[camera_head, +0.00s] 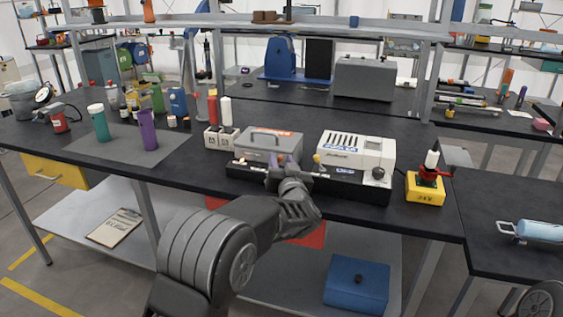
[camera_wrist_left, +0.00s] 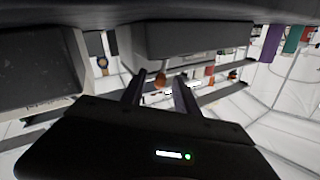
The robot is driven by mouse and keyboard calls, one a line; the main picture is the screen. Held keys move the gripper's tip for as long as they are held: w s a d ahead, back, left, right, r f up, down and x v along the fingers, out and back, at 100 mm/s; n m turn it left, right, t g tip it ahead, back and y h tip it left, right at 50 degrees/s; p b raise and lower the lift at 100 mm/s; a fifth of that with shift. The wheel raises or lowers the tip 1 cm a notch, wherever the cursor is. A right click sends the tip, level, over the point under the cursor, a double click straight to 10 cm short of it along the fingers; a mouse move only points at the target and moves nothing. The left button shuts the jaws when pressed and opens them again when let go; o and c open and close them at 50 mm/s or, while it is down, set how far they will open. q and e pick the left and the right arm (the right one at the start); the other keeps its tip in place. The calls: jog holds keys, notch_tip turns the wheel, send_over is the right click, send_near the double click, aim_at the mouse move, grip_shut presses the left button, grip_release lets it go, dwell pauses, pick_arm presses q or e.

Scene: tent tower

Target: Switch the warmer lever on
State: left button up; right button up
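A bench unit with a long black base (camera_head: 345,186) carries a grey lidded box with a handle (camera_head: 268,143) and a white slotted box (camera_head: 357,150) with a black knob (camera_head: 378,173). A small orange-tipped lever (camera_head: 316,159) stands up between the two boxes; I take it to be the warmer lever. My left gripper (camera_head: 281,161) is at the front of the unit, left of this lever. Contact cannot be told. My right gripper is out of view.
A yellow box with a red-and-white top (camera_head: 425,188) stands to the right. A holder with red and white bottles (camera_head: 221,138) stands to the left, near a purple bottle (camera_head: 148,130). A grey case (camera_head: 364,78) is behind. The black benchtop is clear between the unit and the case.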

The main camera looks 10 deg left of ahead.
pick_arm(q)
jog(key=shift+c, duration=0.4)
grip_shut()
jog(key=shift+d+f+m+t, duration=0.3)
jog(key=shift+m+t, duration=0.2)
jog(key=shift+m, duration=0.4)
jog(key=shift+o, duration=0.4)
grip_release()
jog(key=shift+r, duration=0.1)
